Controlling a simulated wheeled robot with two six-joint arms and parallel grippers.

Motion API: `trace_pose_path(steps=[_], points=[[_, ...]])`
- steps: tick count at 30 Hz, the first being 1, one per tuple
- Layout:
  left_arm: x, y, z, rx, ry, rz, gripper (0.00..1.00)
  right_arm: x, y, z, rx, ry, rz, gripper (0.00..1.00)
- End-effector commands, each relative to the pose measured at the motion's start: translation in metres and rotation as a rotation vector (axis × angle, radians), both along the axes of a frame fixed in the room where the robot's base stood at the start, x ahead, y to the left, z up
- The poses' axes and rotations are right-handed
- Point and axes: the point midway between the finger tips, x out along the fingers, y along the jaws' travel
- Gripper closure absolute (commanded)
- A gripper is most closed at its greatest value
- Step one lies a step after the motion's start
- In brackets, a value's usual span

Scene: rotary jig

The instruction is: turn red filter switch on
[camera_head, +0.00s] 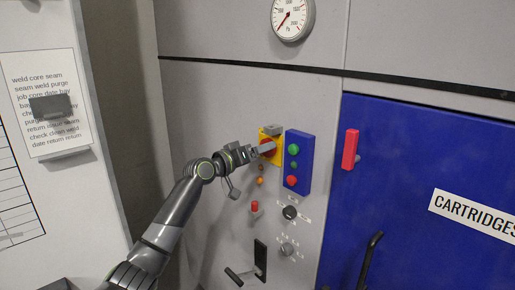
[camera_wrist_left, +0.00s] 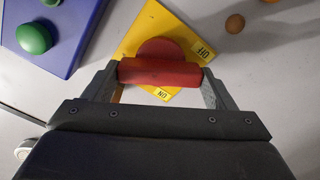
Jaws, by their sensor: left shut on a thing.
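The red filter switch (camera_wrist_left: 160,72) has a red bar handle in front of a round red base. It sits on a yellow plate (camera_wrist_left: 145,22) with an OFF label at the right and an ON label at the bottom in the left wrist view. My left gripper (camera_wrist_left: 160,75) is shut on the bar, one finger at each end. In the head view the left gripper (camera_head: 266,145) covers much of the switch and the yellow plate (camera_head: 278,157). I cannot tell which label the switch points to. My right gripper is not in view.
A blue button box (camera_head: 298,162) with green and red buttons stands close beside the plate. Below are small orange lamps, a red push button (camera_head: 255,207), a black knob (camera_head: 290,213) and a black lever (camera_head: 260,255). A blue door (camera_head: 420,150) with a red handle (camera_head: 350,149) is at the right.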

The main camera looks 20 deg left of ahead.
Motion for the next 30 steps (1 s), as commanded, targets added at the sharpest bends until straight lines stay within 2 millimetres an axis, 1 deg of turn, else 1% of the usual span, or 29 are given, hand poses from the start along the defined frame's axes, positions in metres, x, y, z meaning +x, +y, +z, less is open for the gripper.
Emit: trace_pose_path(steps=[1,21,30], points=[[0.000,0.000,0.002,-0.042,0.021,0.000,0.45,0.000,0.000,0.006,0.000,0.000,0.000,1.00],[0.000,0.001,0.002,-0.613,0.288,0.000,0.45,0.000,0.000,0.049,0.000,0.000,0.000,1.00],[0.000,0.001,0.001,-0.807,0.379,0.001,0.45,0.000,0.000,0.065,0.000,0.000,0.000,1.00]])
